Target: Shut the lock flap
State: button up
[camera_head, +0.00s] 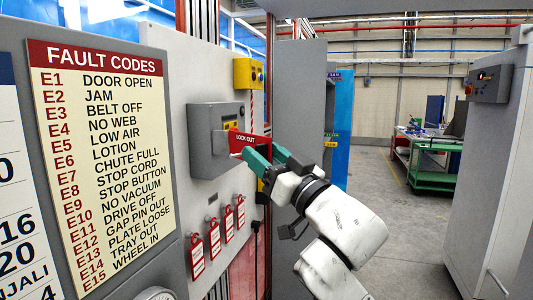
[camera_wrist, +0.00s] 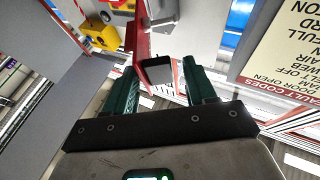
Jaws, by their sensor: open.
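The red lock flap (camera_head: 250,139), lettered LOCK OUT, stands out from the grey box (camera_head: 207,143) on the wall panel. In the wrist view the flap (camera_wrist: 141,35) shows nearly edge-on, with a dark block (camera_wrist: 157,71) at its near end. My gripper (camera_head: 262,156) has green fingers and is at the flap's outer end. In the wrist view my gripper (camera_wrist: 160,68) is open, with the dark block between its fingers. I cannot tell whether either finger touches it. My fingers hide the flap's lower outer part in the head view.
A yellow switch box (camera_head: 248,74) is above the grey box. Several red tags (camera_head: 214,241) hang below. A grey door panel (camera_head: 299,100) stands just behind my gripper. The fault-code sign (camera_head: 105,165) is at the left. Open floor (camera_head: 400,225) lies to the right.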

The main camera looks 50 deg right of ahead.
jog(key=shift+c, duration=0.3)
grip_shut()
dwell(0.3)
